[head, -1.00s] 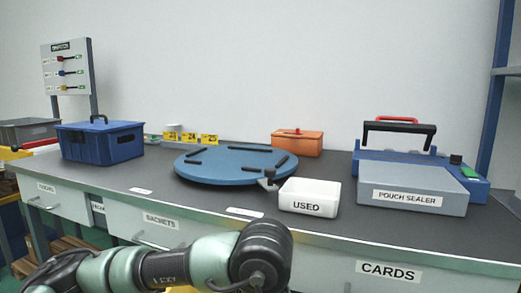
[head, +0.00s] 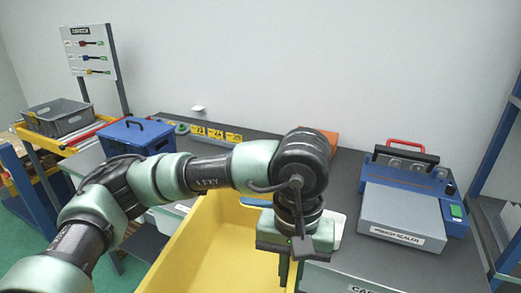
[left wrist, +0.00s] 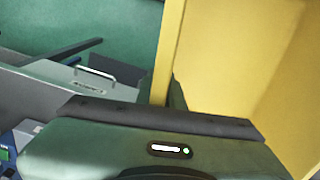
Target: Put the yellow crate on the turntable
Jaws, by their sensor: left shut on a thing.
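The yellow crate (head: 222,255) is large and open-topped, at the bottom middle of the head view, raised in front of the bench. My left gripper (head: 289,268) is shut on its right-hand wall. In the left wrist view the crate (left wrist: 225,70) fills the upper right, with its wall running down to the gripper. I see no contents in the visible part of the crate. The blue turntable (head: 255,202) lies on the bench behind my left arm, which hides nearly all of it. My right gripper is not in view.
A white box (head: 338,228) is partly hidden behind the gripper. The pouch sealer (head: 405,213) stands to the right. A blue lidded box (head: 135,138) is on the left, an orange box (head: 332,139) at the back. A grey crate (head: 62,119) stands far left.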

